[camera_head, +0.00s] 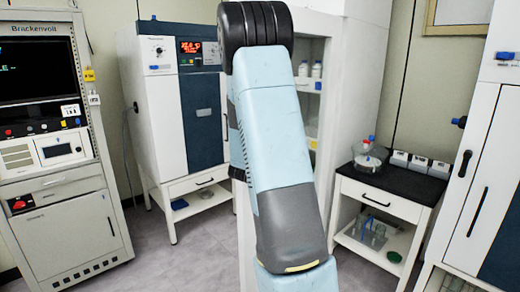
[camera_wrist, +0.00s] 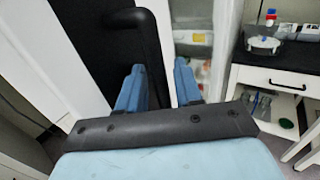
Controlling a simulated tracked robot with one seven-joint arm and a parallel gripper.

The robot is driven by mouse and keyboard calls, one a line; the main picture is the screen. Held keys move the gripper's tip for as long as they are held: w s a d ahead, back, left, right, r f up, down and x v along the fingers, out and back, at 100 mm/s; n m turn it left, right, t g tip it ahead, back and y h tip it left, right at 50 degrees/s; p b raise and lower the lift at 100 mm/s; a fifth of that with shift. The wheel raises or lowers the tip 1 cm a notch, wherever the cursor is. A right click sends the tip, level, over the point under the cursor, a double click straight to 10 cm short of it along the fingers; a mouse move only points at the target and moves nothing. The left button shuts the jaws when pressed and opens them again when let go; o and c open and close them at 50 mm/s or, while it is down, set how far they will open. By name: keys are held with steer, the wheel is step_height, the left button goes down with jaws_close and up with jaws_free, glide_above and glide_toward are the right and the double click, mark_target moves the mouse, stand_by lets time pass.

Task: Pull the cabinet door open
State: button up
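In the wrist view a dark door panel (camera_wrist: 88,45) carries a thick black handle (camera_wrist: 153,48), which bends at its top and runs downward. My gripper (camera_wrist: 159,72) has its two blue fingers apart, one on each side of the handle's lower visible part. A gap shows between the handle and the right finger; contact with the left one cannot be told. In the head view a white cabinet (camera_head: 160,115) has a dark blue door (camera_head: 203,122), apparently the same door, shut. My arm covers part of its right side and hides my gripper there.
A white shelf unit with bottles (camera_head: 316,70) stands right of the door. Further right are a black-topped drawer table (camera_head: 400,182) with glassware and another white cabinet (camera_head: 490,110). A console (camera_head: 62,130) stands at left. Grey floor (camera_head: 195,250) is clear before the cabinet.

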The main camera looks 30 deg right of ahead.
steer(key=shift+a, duration=0.15)
steer(key=v, duration=1.3)
steer(key=shift+s+a, duration=0.2)
steer(key=shift+a, duration=0.05)
stand_by(0.3)
